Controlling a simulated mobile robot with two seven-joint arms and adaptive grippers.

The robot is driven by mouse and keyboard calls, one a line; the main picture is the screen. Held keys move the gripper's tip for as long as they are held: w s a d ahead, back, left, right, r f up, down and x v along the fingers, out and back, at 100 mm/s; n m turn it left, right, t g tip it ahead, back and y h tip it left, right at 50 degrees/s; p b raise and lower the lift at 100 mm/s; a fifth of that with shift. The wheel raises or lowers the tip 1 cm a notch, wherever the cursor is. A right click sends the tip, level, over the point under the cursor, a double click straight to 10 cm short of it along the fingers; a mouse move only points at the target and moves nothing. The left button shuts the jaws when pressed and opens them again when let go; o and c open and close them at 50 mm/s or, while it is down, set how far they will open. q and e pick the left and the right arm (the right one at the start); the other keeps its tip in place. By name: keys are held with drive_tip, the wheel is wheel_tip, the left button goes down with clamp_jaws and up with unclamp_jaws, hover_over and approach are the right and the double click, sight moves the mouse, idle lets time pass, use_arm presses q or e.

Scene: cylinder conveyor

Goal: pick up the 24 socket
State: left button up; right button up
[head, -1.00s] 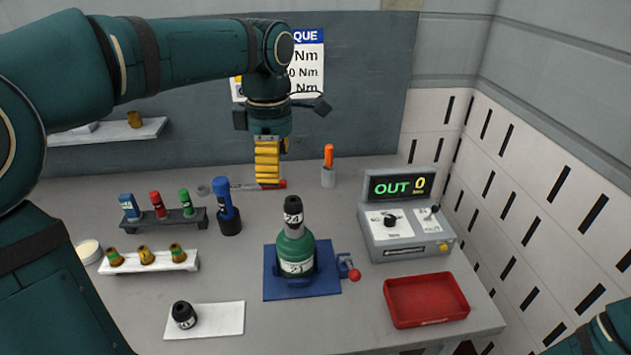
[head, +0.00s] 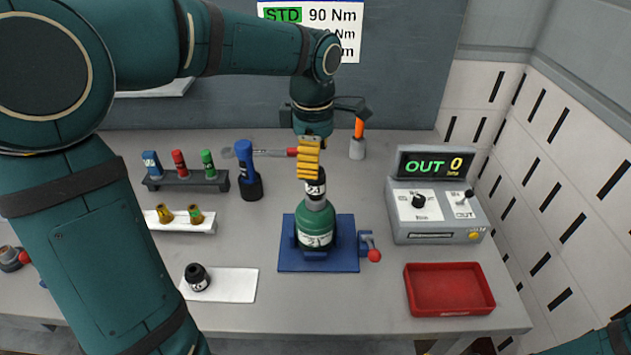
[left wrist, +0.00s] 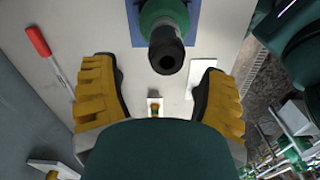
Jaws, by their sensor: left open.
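The 24 socket (head: 315,188) is black with a pale label band. It stands upright on top of a green cylinder (head: 316,226), which sits in a blue holder (head: 346,262). In the left wrist view the socket (left wrist: 166,54) shows end-on between the two yellow fingers, apart from both. My left gripper (head: 309,176) is open and empty, close above the socket, and its fingers cover part of the socket's top in the head view. In the left wrist view the gripper (left wrist: 158,72) has a wide gap. My right gripper is out of view.
Another black socket (head: 197,277) stands on a white mat (head: 236,286). A blue tool (head: 248,170) stands upright behind left. A red-knobbed clamp (head: 373,254) is right of the holder, with a red tray (head: 450,290) and a display box (head: 436,215) farther right.

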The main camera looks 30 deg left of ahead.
sight(316, 181)
use_arm(q)
drive_tip(key=f, duration=0.2)
drive_tip(key=f+b, duration=0.1)
drive_tip(key=f, duration=0.1)
drive_tip(key=shift+s+d, duration=0.25)
drive_tip(key=shift+d, duration=0.15)
drive_tip(key=shift+f, duration=0.45)
clamp_jaws()
